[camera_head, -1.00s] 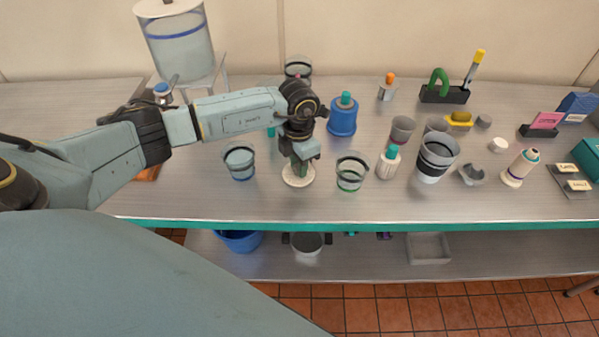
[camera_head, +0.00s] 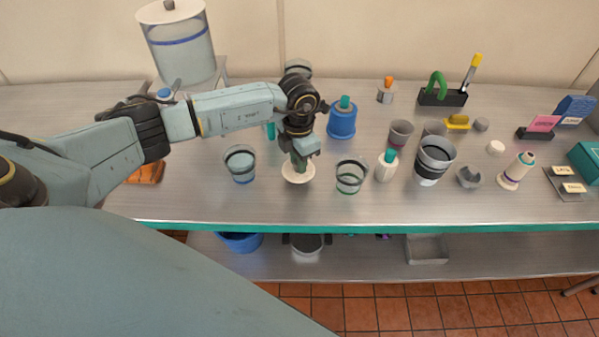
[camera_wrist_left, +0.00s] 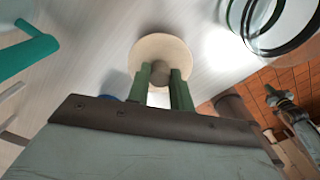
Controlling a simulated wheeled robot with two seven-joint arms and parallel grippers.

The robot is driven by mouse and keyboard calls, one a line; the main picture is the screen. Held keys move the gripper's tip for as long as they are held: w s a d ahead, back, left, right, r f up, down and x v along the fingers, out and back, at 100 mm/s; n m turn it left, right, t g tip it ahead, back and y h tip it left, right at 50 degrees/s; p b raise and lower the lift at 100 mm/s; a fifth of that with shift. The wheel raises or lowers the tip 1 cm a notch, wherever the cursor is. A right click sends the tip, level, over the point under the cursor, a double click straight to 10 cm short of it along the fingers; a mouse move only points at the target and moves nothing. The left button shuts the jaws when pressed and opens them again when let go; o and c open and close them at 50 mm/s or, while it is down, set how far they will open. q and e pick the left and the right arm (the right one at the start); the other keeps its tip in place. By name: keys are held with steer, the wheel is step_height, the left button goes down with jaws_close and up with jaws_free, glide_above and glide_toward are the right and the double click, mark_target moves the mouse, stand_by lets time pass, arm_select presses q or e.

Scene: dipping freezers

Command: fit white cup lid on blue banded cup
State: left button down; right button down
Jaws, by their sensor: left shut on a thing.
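The white cup lid (camera_head: 298,172) is a pale round disc with a small grey knob (camera_wrist_left: 159,73). My left gripper (camera_head: 299,163) is above it, its green fingers shut on the knob. In the left wrist view the lid (camera_wrist_left: 160,45) shows beyond the fingers (camera_wrist_left: 160,92). The lid is at or just above the counter; the gap is hard to judge. The blue banded cup (camera_head: 240,165), clear with a dark upper ring and bluish lower part, stands open and upright left of the lid, apart from it. My right gripper is out of view.
A green banded clear cup (camera_head: 350,177) stands close right of the lid. A blue bottle (camera_head: 342,122) is behind, and a white bottle (camera_head: 387,167) and black banded cup (camera_head: 433,160) are farther right. The counter's teal front edge (camera_head: 330,226) is near.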

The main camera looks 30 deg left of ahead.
arm_select(q)
steer(key=shift+r+p, duration=1.85)
steer(key=shift+r, duration=0.9)
